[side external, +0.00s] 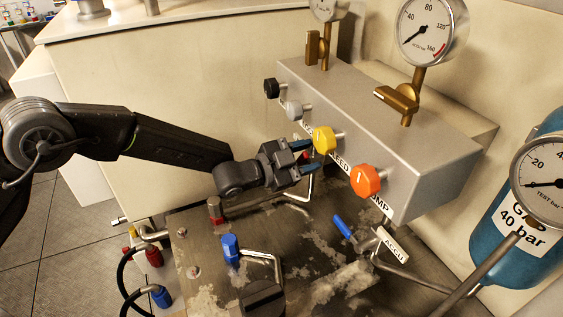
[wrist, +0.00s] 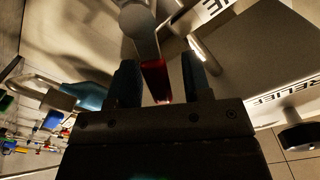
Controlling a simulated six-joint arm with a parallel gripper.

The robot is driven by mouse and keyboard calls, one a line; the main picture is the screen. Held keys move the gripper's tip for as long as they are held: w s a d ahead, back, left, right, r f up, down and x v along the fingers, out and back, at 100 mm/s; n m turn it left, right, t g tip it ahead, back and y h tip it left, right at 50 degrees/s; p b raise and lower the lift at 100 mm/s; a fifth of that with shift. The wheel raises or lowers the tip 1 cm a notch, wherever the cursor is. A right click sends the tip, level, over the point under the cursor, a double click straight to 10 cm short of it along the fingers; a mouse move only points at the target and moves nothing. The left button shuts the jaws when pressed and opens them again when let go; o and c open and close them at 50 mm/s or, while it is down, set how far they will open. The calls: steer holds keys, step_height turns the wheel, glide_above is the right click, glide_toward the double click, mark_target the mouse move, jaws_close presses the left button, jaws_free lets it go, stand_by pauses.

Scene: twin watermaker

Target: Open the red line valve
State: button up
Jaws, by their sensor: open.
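My gripper (side external: 308,157) is open, its blue fingertips reaching toward the space below the grey valve box, left of the yellow knob. In the wrist view, a red handle (wrist: 155,80) on a grey metal stem lies between the two open fingers (wrist: 160,78), with a gap on either side. In the side view, only a small red patch (side external: 308,154) shows between the fingertips; the rest is hidden by the gripper. I cannot tell whether either finger touches it.
The valve box (side external: 440,170) carries black, grey, yellow (side external: 324,140) and orange (side external: 366,180) knobs close by. Pressure gauges (side external: 428,30) stand above the box.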

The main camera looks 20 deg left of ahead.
steer(key=v, duration=1.3)
steer(key=shift+s+a, duration=0.1)
steer(key=x, duration=1.2)
steer(key=shift+w+f, duration=0.2)
steer(key=shift+w, duration=0.05)
jaws_close()
